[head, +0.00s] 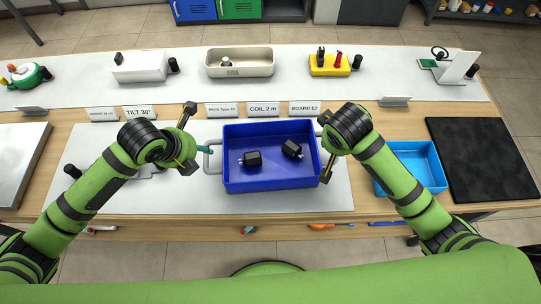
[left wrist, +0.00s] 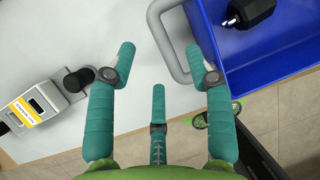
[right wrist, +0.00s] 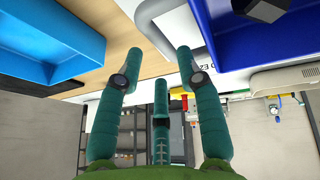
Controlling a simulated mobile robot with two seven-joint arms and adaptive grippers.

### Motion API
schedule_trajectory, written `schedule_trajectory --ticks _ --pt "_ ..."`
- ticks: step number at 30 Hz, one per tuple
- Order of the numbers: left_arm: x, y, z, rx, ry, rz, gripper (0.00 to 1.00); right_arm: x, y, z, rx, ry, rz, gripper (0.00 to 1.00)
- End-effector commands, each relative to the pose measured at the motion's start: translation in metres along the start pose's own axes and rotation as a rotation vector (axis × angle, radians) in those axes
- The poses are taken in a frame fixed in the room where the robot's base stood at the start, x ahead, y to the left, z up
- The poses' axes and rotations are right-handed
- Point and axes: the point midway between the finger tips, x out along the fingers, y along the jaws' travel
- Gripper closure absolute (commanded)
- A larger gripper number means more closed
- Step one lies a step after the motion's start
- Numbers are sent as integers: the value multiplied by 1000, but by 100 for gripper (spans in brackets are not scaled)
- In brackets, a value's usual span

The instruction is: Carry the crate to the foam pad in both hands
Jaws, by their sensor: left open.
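The blue crate (head: 270,185) stands on the grey mat of the near table, with two dark cylindrical parts inside (head: 252,159) (head: 291,149). It has a grey handle at each side. The black foam pad (head: 480,160) lies bare at the table's right end.
A light blue tray (head: 425,165) stands between the crate and the pad. Label cards (head: 263,108) stand behind the crate. Farther back are a beige bin (head: 239,62) and a yellow block (head: 329,66). A silver plate (head: 18,160) lies at the far left.

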Motion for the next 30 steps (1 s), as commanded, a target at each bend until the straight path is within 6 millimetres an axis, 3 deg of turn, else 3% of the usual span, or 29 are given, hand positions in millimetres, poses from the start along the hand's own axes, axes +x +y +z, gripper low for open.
schedule_trajectory --ticks 12,23,24,27,28,30 --pt "55 -1 0 0 0 0 47 55 0 0 0 -1 1 63" --pt "61 0 0 1 -1 0 47 61 0 0 0 1 0 63" --pt "61 0 0 1 -1 0 51 61 0 0 0 1 0 67" --pt "61 0 0 1 -1 0 91 61 0 0 0 1 0 100" --pt "61 0 0 1 -1 0 100 61 0 0 0 0 0 100" --pt "61 0 0 2 -1 0 100 61 0 0 0 0 -1 100"
